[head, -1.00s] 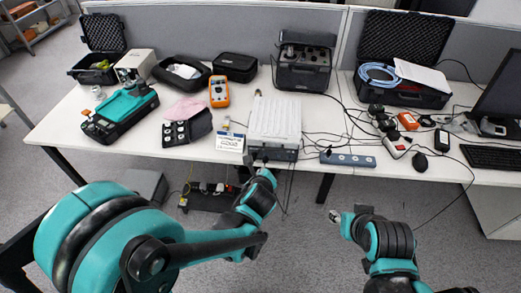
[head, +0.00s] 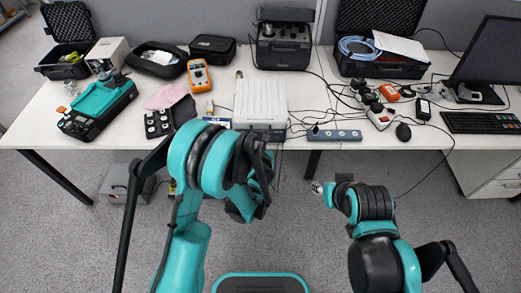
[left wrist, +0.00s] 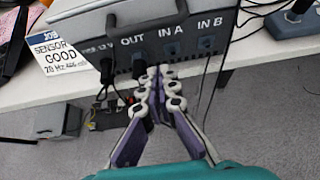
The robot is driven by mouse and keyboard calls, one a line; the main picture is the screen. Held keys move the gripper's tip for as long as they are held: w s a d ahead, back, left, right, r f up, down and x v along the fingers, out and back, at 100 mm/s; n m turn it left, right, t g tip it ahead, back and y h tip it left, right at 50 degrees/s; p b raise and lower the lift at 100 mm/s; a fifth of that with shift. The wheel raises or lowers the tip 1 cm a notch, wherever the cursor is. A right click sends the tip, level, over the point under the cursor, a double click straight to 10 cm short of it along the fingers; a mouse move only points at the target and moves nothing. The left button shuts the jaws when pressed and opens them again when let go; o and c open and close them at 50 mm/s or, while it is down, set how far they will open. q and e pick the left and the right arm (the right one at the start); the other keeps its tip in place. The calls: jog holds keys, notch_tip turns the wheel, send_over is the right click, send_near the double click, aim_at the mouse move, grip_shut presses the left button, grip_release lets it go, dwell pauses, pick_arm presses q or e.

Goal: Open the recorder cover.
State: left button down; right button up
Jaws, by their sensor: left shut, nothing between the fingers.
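A teal-and-black device (head: 97,105) with a teal top lies at the left of the table in the head view; it may be the recorder, but I read no label on it. A white ribbed box (head: 261,102) stands at the table's front edge. Its dark front panel, marked OUT, IN A and IN B, shows in the left wrist view (left wrist: 186,47). My left gripper (left wrist: 160,75) is shut and empty in front of this panel, below OUT and IN A; contact is unclear. My arm hides it in the head view. My right gripper (head: 318,187) is off the table's front; its jaws are too small to judge.
A sign (left wrist: 62,45) reading SENSOR GOOD stands beside the white box. A power strip (head: 334,135) and loose cables lie to its right. A grey box (head: 127,182) is on the floor.

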pick_arm(q)
jog(key=shift+w+r, duration=0.35)
jog(key=shift+r, duration=0.6)
jog(key=shift+w+r, duration=0.3)
jog(key=shift+r, duration=0.6)
